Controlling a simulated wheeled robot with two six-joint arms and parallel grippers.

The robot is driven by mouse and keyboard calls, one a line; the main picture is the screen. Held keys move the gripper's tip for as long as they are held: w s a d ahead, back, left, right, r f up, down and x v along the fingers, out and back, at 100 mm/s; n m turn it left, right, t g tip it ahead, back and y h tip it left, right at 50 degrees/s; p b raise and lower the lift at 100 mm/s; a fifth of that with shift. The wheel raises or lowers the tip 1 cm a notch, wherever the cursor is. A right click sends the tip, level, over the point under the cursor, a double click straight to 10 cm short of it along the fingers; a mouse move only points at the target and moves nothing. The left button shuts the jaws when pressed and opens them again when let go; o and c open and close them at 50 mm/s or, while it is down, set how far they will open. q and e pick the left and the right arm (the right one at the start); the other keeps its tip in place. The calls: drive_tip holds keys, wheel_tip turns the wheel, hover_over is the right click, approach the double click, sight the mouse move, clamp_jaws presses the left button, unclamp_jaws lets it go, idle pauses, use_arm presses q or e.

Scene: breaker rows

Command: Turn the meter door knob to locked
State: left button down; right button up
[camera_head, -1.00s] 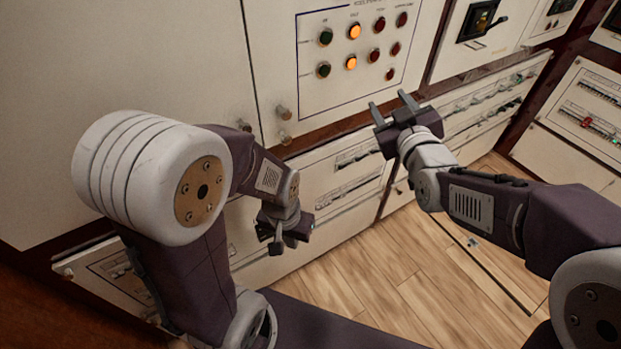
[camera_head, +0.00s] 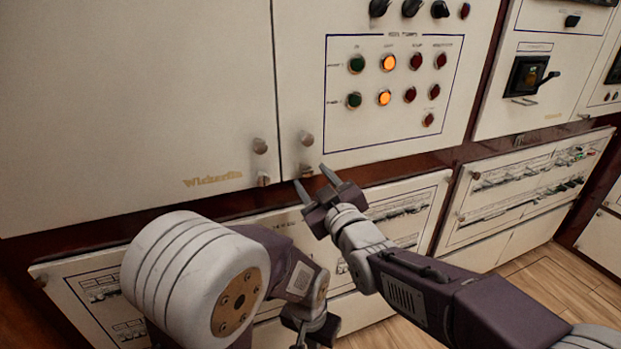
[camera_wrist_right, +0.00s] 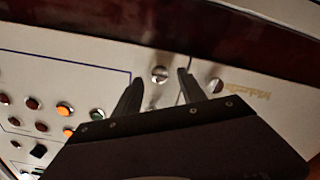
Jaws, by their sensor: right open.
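Small round metal knobs sit along the seam between two cream doors, an upper and a lower one on each door. On the right door, which carries the lamp panel, are an upper knob (camera_head: 306,138) and a lower knob (camera_head: 306,169). I cannot tell by label which is the meter door knob. My right gripper (camera_head: 318,180) is open and empty just below these knobs. In the right wrist view, a knob (camera_wrist_right: 160,74) shows between the spread fingers; contact is not visible. My left gripper (camera_head: 312,328) hangs low at the bottom edge, its jaws unclear.
The left door has its own upper knob (camera_head: 260,146) and lower knob (camera_head: 263,180). Lamps and buttons (camera_head: 388,63) fill the right door. Breaker rows (camera_head: 520,180) lie below. A handled switch (camera_head: 527,76) projects at right. Wood floor (camera_head: 560,290) is clear.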

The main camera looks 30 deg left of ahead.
drive_tip(key=shift+x, duration=1.05)
clamp_jaws()
drive_tip(key=shift+m, duration=0.3)
drive_tip(key=m+b, duration=0.1)
drive_tip(key=m, duration=0.2)
drive_tip(key=shift+m, duration=0.3)
drive_tip(key=m, duration=0.4)
drive_tip(key=shift+m, duration=0.3)
drive_tip(key=m+b, duration=0.1)
drive_tip(key=m, duration=0.3)
drive_tip(key=shift+m, duration=2.4)
